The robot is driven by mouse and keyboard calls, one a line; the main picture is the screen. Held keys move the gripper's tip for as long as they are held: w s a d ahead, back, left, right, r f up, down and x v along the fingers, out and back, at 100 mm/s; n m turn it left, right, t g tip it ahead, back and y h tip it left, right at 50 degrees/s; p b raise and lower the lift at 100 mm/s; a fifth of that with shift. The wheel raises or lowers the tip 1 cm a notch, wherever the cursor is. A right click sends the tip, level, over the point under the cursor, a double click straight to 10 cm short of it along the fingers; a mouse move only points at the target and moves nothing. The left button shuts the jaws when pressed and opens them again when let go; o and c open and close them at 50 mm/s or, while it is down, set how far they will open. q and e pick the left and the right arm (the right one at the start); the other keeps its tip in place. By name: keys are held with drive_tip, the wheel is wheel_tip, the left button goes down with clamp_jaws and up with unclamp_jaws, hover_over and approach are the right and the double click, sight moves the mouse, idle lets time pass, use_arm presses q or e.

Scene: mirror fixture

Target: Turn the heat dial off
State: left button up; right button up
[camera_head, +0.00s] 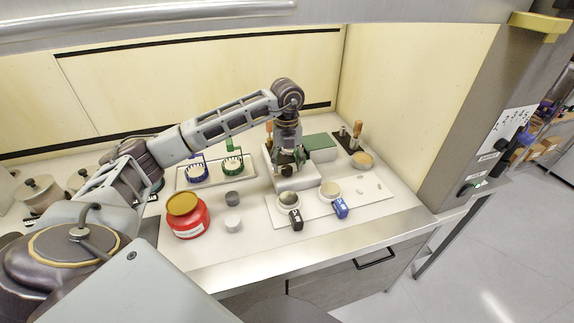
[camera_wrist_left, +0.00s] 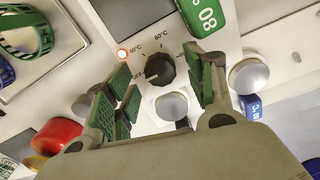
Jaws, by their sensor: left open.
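The heat dial (camera_wrist_left: 158,70) is a dark round knob on the front of a white heating device (camera_head: 298,178), with temperature marks and an OFF mark around it in the left wrist view. I cannot tell exactly where its pointer sits. An orange indicator light (camera_wrist_left: 122,54) glows beside it. My left gripper (camera_head: 289,160) points down at the device. In the left wrist view, its green-padded fingers (camera_wrist_left: 160,76) are open, one on each side of the dial, with nothing clearly gripped; contact cannot be told. The right gripper is not in view.
A red jar (camera_head: 188,221) and small grey and white cylinders (camera_head: 233,198) stand left of the device. A white board (camera_head: 368,211) with two dishes and labelled tags lies in front. The counter's front strip is clear.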

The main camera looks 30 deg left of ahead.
sight(287, 168)
use_arm(q)
wheel_tip(287, 168, up, 10)
drive_tip(key=shift+r, duration=0.25)
idle(0.3)
drive_tip(key=shift+f, duration=0.1)
idle(0.6)
